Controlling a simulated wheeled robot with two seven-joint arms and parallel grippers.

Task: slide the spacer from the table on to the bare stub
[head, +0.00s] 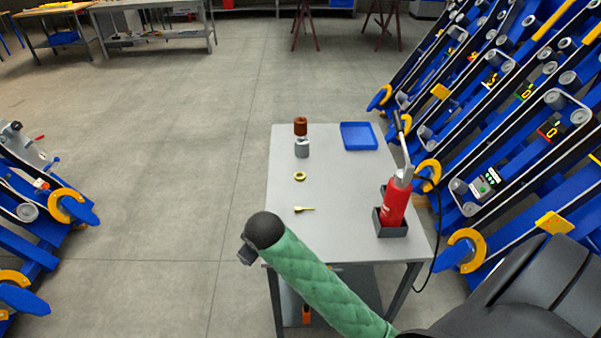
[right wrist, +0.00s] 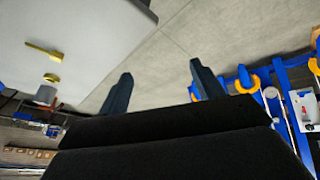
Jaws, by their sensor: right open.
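A small yellow-green ring (head: 299,176), which looks like the spacer, lies flat on the grey table (head: 345,190). It also shows in the right wrist view (right wrist: 52,79). Behind it stands a grey cylinder (head: 302,149) with a copper-brown piece (head: 300,126) above it. I cannot tell which part is the bare stub. My right gripper (right wrist: 162,75) shows in the right wrist view with its two fingers apart and nothing between them. Floor shows behind the fingers, with the table off to the left. My left gripper is out of view.
A brass pin-like piece (head: 304,210) lies in front of the ring. Blue chassis frames (head: 510,110) rise close at right. Open floor (head: 180,180) lies left.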

